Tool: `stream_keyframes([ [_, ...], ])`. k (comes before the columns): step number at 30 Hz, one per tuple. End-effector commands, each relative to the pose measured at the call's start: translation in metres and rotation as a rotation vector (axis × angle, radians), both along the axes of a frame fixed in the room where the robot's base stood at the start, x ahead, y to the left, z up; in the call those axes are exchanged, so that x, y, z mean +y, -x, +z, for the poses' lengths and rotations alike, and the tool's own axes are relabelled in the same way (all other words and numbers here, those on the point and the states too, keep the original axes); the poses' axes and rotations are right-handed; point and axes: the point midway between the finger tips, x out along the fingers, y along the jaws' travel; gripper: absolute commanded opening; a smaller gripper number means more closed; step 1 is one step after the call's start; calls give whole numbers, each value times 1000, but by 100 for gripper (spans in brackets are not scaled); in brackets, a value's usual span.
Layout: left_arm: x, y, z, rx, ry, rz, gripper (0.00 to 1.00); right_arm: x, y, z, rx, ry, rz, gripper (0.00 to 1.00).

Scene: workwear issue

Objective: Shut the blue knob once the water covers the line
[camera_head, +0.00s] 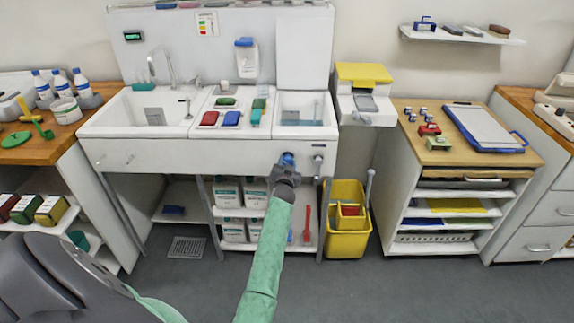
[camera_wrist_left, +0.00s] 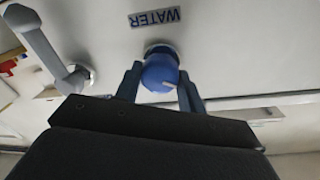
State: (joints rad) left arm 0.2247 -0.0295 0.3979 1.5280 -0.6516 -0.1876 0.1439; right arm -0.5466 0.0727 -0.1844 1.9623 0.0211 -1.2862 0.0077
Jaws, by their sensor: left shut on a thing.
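The blue knob (camera_head: 287,158) is on the white front panel of the sink unit, below the right basin. My left gripper (camera_head: 286,168) reaches it from the front and is shut on it. In the left wrist view the blue knob (camera_wrist_left: 158,70) sits between the two fingers of my left gripper (camera_wrist_left: 160,84), under a WATER label (camera_wrist_left: 154,17). A pale mark shows on the knob's face. The right basin (camera_head: 306,98) holds something grey-blue low inside, perhaps water; I cannot make out a line there. My right gripper is out of view.
A grey pipe or spout (camera_wrist_left: 45,50) stands out from the panel beside the knob. A yellow bucket (camera_head: 347,241) stands on the floor to the right. White boxes (camera_head: 228,193) fill the shelf below. Coloured brushes or blocks lie on the middle ledge.

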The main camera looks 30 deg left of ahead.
Motion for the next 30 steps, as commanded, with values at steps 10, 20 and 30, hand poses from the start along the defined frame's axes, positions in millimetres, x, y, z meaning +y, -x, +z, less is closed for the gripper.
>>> stream_keyframes([
  [10,-1,0,-1,165,-270,0,17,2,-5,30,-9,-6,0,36],
  [20,-2,-1,-1,329,-536,-1,17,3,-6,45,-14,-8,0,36],
  [30,-3,-1,-1,465,-760,-2,17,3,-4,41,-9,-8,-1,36],
])
